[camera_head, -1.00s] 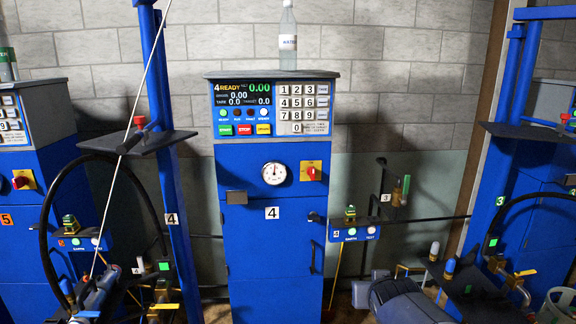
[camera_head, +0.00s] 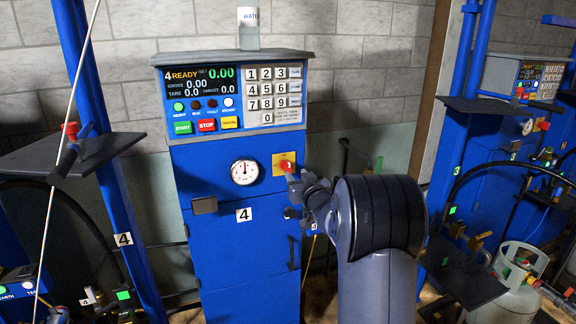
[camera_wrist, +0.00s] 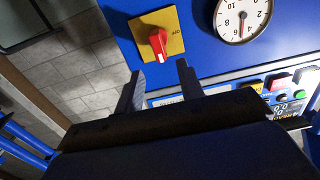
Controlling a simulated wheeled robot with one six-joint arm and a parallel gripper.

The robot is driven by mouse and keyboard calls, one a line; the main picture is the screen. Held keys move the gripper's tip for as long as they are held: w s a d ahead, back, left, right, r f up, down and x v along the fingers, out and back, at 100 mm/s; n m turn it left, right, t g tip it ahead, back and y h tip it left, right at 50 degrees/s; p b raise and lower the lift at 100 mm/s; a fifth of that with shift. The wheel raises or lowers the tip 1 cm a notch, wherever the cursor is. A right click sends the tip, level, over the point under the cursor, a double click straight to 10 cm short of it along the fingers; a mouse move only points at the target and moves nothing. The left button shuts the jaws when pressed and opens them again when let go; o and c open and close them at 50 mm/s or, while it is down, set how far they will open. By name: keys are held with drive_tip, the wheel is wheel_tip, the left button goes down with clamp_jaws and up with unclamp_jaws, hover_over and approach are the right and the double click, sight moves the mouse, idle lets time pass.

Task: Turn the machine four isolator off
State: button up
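The machine four isolator is a red rotary knob (camera_head: 288,166) on a yellow plate (camera_head: 279,158), right of the round dial on the blue machine marked 4. In the wrist view the red knob (camera_wrist: 158,43) stands up from its yellow plate (camera_wrist: 144,24), with a white mark at its near end and an "OFF" label at the plate's right. My gripper (camera_wrist: 161,80) is open and empty, its fingers just short of the knob, one to each side. In the head view my gripper (camera_head: 300,182) is beside the plate, and its fingertips partly cover the knob area.
The machine's panel (camera_head: 236,95) reads "4 READY" above its buttons and keypad. The white dial (camera_head: 245,172) is left of the isolator. A bottle (camera_head: 248,28) stands on top. A blue post (camera_head: 114,205) is at left, and a gas cylinder (camera_head: 497,290) stands at lower right.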

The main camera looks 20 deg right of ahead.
sight(289, 167)
drive_tip(key=w+p, duration=0.1)
drive_tip(key=w, duration=0.5)
drive_tip(key=shift+w+p, duration=0.4)
clamp_jaws()
